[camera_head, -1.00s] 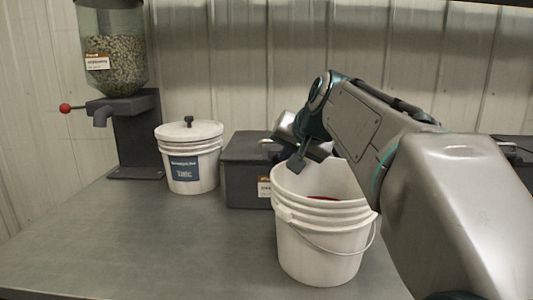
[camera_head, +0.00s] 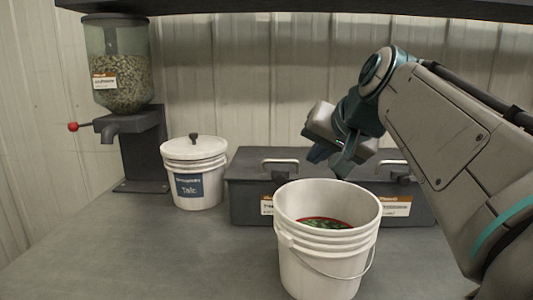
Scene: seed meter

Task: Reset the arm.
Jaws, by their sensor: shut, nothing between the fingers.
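My gripper (camera_head: 330,165) is at the end of my arm, which comes in from the right side of the head view. It is above and behind the rim of the open white bucket, in front of the dark box, and appears to touch neither. Its fingers are together and hold nothing. The open white bucket (camera_head: 318,265) stands upright at the front of the table, its wire handle hanging down. Something red and green (camera_head: 325,223) lies inside it; its lower part is hidden by the bucket wall.
A seed dispenser (camera_head: 120,80) with a red-knobbed lever stands at the back left. A lidded white tub labelled Talc (camera_head: 194,180) stands beside it. A dark box (camera_head: 250,200) with handles sits behind the bucket. A shelf edge (camera_head: 300,7) crosses the top. The front-left table (camera_head: 150,250) is clear.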

